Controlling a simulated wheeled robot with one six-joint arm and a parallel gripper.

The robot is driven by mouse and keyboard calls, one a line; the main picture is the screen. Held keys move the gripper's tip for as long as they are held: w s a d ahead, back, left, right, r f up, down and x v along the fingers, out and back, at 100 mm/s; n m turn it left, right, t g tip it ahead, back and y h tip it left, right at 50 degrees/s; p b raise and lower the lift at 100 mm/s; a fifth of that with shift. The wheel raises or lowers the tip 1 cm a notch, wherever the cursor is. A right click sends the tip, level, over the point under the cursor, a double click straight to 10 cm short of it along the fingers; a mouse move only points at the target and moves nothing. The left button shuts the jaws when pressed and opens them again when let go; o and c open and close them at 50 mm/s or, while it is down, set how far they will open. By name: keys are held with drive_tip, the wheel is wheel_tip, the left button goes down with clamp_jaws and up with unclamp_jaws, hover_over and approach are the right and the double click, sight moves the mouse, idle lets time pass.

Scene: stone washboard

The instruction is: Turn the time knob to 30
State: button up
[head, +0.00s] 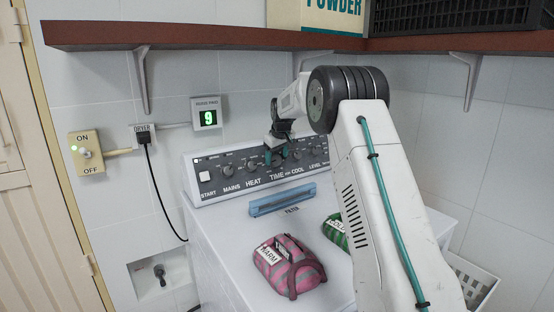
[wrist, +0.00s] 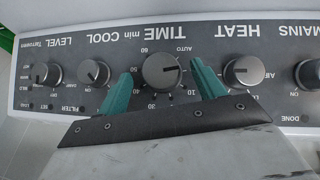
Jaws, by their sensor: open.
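The time knob (wrist: 162,71) is a dark round dial in the wrist view, where the panel appears upside down. Its light pointer mark seems to point right, between AUTO and 10; the 30 is printed below it. My gripper (wrist: 163,82) is open, with one teal finger on each side of the knob. Small gaps show between the fingers and the knob; contact cannot be told. In the head view my gripper (head: 275,157) is at the control panel (head: 228,181), above the TIME label, and hides the time knob.
The heat knob (wrist: 244,72) and cool knob (wrist: 93,72) sit close outside the fingers. A blue filter handle (head: 282,199) lies below the panel. Pink (head: 289,266) and green (head: 336,230) bundles rest on the white top. A brown shelf (head: 220,37) hangs above.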

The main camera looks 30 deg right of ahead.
drive_tip(key=shift+x, duration=0.9)
drive_tip(key=c, duration=1)
